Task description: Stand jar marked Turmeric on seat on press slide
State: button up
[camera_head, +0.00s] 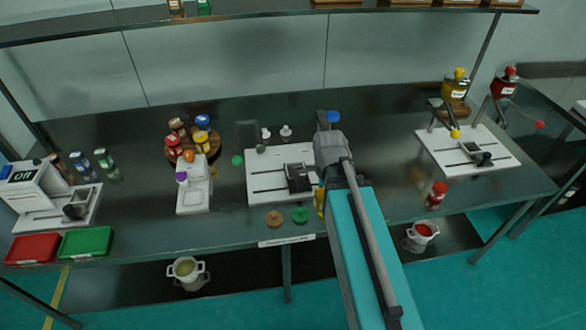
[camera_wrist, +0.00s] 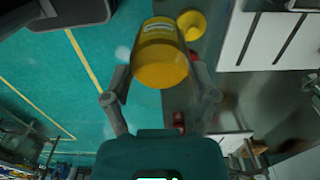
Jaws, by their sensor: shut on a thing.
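A yellow jar (camera_wrist: 160,62) with a pale label is held between the two fingers of my gripper (camera_wrist: 160,82) in the wrist view. The label cannot be read. In the head view a yellow edge of the held jar (camera_head: 320,202) shows beside my teal arm, which hides most of the gripper. Just left of it stands a white machine base (camera_head: 262,184) with dark rails and a black sliding block (camera_head: 298,178). A similar white base (camera_head: 436,147) with a dark block (camera_head: 479,155) stands at the right. I cannot tell which is the press; no seat is clearly visible.
A round wooden holder with several jars (camera_head: 202,121) stands left of centre. A red jar (camera_head: 437,194) stands near the front edge at right. Red (camera_head: 33,249) and green (camera_head: 86,242) trays lie at far left. Brown (camera_head: 274,219) and green (camera_head: 300,215) discs lie before the middle base.

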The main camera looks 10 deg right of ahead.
jog(key=shift+a, duration=0.2)
jog(key=shift+w+r, duration=0.1)
jog(key=shift+w, duration=0.4)
jog(key=w+d+r+p, duration=0.1)
jog(key=w, duration=0.5)
jog(key=w+d+r+p, duration=0.1)
jog(key=w+p, duration=0.1)
jog(key=w, duration=0.5)
jog(key=shift+d+r, duration=0.3)
jog(key=shift+r, duration=0.05)
jog(key=shift+w, duration=0.1)
jog(key=w+a+f+b, duration=0.5)
jog(key=w+f+b, duration=0.4)
jog(key=w, duration=0.3)
